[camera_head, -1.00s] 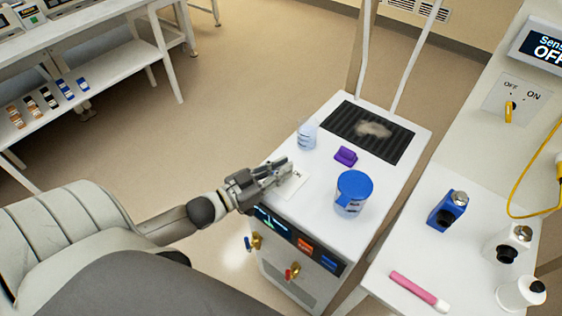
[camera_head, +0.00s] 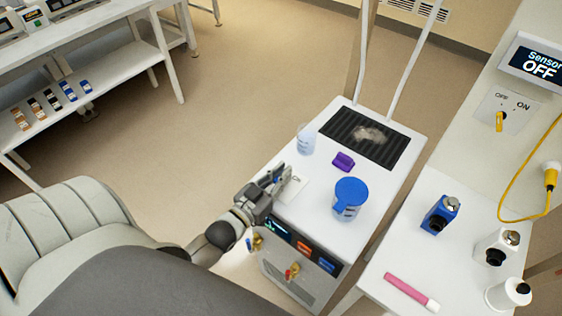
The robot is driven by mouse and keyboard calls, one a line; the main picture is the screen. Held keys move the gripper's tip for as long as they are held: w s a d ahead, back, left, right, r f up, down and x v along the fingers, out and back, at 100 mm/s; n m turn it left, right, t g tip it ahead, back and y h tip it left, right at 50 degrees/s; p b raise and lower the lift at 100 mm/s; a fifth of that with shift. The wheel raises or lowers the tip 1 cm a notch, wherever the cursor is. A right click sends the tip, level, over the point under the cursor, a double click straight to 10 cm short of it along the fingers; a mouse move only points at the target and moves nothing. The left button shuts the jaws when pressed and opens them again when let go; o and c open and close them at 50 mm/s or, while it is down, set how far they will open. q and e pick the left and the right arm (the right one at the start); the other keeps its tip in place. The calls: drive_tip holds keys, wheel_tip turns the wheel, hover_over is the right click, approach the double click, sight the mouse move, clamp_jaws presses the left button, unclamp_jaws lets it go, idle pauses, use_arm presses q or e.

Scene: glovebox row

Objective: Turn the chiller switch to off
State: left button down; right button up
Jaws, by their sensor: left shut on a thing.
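The chiller (camera_head: 300,222) is a white box-shaped cabinet with a dark display and coloured labels on its front. A pale switch plate (camera_head: 293,190) lies on its top near the left edge. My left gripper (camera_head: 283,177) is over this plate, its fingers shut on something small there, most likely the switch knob. The fingers hide the knob, so its pointing direction cannot be read. My right gripper is not in view.
On the chiller top stand a blue-lidded jar (camera_head: 349,198), a purple block (camera_head: 343,162), a clear beaker (camera_head: 306,139) and a dark grille (camera_head: 362,136). At right, a white table (camera_head: 388,256) holds bottles and a pink marker (camera_head: 411,292). A Sensor panel (camera_head: 538,64) reads OFF.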

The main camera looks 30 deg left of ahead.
use_arm(q)
drive_tip(key=c, duration=1.5)
unclamp_jaws()
drive_tip(key=s, duration=0.8)
drive_tip(key=s+a, duration=0.1)
drive_tip(key=s, duration=0.3)
